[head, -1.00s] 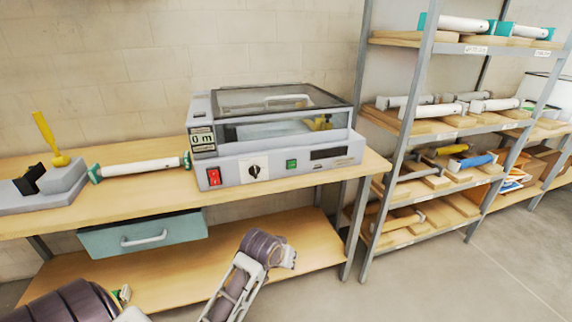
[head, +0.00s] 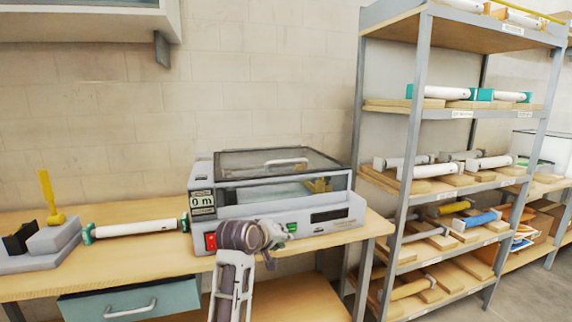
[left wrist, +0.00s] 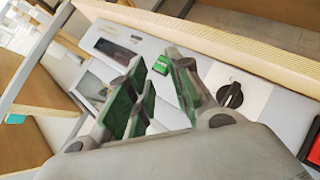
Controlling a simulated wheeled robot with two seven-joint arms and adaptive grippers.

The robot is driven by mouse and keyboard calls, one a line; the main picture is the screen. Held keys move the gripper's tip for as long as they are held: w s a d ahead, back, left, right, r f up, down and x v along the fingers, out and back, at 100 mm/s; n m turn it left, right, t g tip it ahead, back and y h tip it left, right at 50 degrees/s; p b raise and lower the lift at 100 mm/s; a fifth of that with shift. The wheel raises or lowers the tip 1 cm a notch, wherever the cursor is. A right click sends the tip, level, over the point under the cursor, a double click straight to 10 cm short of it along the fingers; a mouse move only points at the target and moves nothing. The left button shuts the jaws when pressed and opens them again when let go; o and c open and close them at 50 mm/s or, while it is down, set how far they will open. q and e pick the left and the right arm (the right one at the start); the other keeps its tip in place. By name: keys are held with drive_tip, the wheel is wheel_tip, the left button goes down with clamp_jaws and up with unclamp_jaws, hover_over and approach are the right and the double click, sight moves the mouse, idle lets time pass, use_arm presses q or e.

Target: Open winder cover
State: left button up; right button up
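The laminator (head: 330,229) stands on the wooden bench. Its winder cover (head: 240,162), a dark see-through lid in a grey frame, lies closed on top, with a light bar handle (head: 286,162) across it. My left gripper (head: 277,238) is in front of the control panel, below the cover and apart from its handle. In the left wrist view, its green-padded fingers (left wrist: 160,85) are spread and empty. The green button (left wrist: 161,65) shows between them and the black knob (left wrist: 230,95) beside them. In the head view my wrist hides the knob. My right gripper is not in view.
A white roll (head: 135,229) with green ends lies left of the laminator, beside a grey stand (head: 52,238) with a yellow lever. A metal rack (head: 412,140) of rolls stands close on the right. A cabinet (head: 85,22) hangs upper left. The space above the cover looks clear.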

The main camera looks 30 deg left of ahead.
use_arm(q)
drive_tip(key=w+a+r+n+t, duration=0.1)
drive_tip(key=a+r+n, duration=0.1)
drive_tip(key=r, duration=0.4)
drive_tip(key=w+a+r+n+t, duration=0.1)
drive_tip(key=w+a+r+n, duration=0.1)
drive_tip(key=r, duration=0.3)
drive_tip(key=n+t, duration=0.3)
drive_tip(key=n, duration=0.1)
approach(284, 162)
drive_tip(key=shift+s+d+r, duration=0.1)
drive_tip(key=shift+s+r, duration=0.1)
drive_tip(key=shift+s, duration=0.4)
drive_tip(key=shift+s+d+r, duration=0.1)
drive_tip(key=shift+s+r, duration=0.15)
drive_tip(key=shift+s, duration=0.4)
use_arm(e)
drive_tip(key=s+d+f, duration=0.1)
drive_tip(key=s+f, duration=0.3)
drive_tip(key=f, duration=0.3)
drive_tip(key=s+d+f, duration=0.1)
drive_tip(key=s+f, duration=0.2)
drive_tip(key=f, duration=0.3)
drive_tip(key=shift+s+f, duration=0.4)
use_arm(q)
drive_tip(key=shift+w, duration=0.1)
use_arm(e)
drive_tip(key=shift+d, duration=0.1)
